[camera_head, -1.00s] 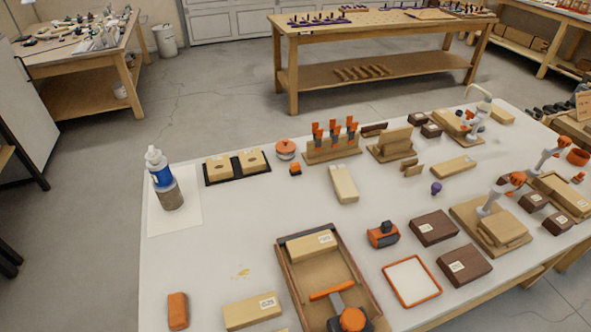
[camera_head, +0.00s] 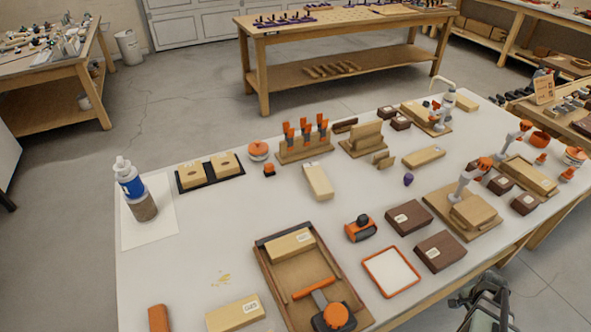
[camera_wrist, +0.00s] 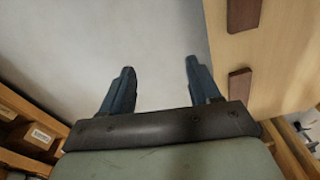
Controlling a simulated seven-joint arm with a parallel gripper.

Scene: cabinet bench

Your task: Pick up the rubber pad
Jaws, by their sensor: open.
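No object is clearly labelled as a rubber pad. An orange rounded block (camera_head: 158,318) lies at the table's near left, cut by the lower picture edge. A flat white square with an orange rim (camera_head: 391,271) lies near the front edge; I cannot tell which of the two is the pad. My gripper (camera_wrist: 158,88) is open and empty in the wrist view, its two dark blue fingers wide apart over a pale grey surface. In the head view, part of my arm (camera_head: 484,300) shows at lower right, beyond the table's front edge, well away from both objects.
A wooden tray (camera_head: 268,283) holding an orange-handled tool stands at the front. A wooden block (camera_head: 235,314), dark boxes (camera_head: 440,251) and an orange-black tool (camera_head: 361,228) surround it. A bottle (camera_head: 133,190) stands at left. The table's left middle is mostly clear.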

